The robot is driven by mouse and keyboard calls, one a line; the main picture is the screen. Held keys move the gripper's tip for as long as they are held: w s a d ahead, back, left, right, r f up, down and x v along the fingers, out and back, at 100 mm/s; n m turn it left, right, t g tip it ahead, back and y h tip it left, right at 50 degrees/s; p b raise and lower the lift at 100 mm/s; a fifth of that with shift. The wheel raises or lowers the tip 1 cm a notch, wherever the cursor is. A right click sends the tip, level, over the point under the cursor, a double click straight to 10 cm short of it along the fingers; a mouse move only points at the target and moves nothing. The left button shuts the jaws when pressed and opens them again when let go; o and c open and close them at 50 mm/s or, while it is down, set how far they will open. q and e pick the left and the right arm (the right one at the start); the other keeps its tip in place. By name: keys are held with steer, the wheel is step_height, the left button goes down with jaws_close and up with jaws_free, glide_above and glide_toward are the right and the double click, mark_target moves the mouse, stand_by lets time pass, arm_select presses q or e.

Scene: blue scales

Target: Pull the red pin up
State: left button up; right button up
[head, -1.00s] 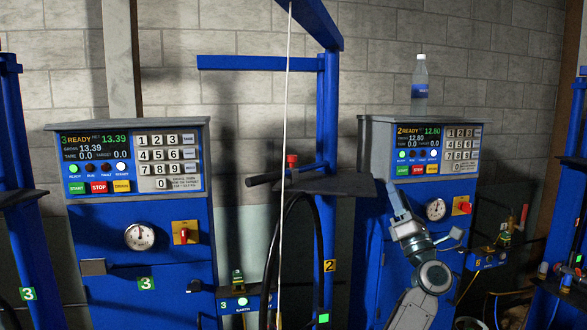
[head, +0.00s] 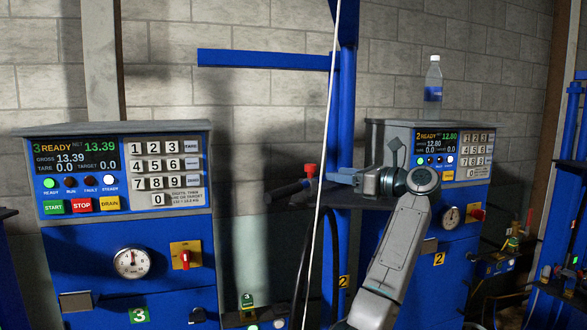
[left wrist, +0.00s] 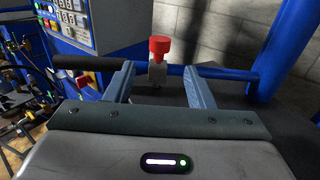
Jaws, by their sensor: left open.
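The red pin (head: 311,171) has a red cap and stands upright beside the dark handle bar, left of the blue post. It also shows in the left wrist view (left wrist: 158,48), on a pale grey stem at the blue and black bar. My left gripper (head: 338,178) is to the right of the pin in the head view, pointing left towards it. In the left wrist view my left gripper's (left wrist: 159,74) two fingers are open, one on each side of the pin's stem in the picture. I see no contact. Whether the stem is truly between the fingertips cannot be told. My right gripper is not in view.
A dark bar (left wrist: 88,63) runs left of the pin. The blue post (head: 347,110) stands close behind my gripper. A white cord (head: 324,140) hangs in front. Control cabinets (head: 114,165) (head: 441,150) stand at both sides. A bottle (head: 433,80) is on the right one.

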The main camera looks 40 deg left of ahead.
mark_target(315, 168)
arm_select(q)
steer(key=shift+a+r, duration=0.2)
steer(key=a+p, duration=0.1)
steer(key=a, duration=0.1)
steer(key=a+p, duration=0.1)
steer(key=shift+s+a+r+p, duration=0.1)
steer(key=shift+s+r+p, duration=0.2)
steer(key=shift+r+p, duration=0.05)
steer(key=a, duration=0.2)
steer(key=a+p, duration=0.1)
steer(key=shift+s+a+f, duration=0.2)
steer(key=shift+s+a, duration=0.05)
steer(key=shift+a, duration=0.1)
steer(key=shift+a+f+p, duration=0.15)
steer(key=shift+a+p, duration=0.25)
steer(key=shift+a, duration=0.55)
steer(key=shift+s, duration=0.1)
jaws_close()
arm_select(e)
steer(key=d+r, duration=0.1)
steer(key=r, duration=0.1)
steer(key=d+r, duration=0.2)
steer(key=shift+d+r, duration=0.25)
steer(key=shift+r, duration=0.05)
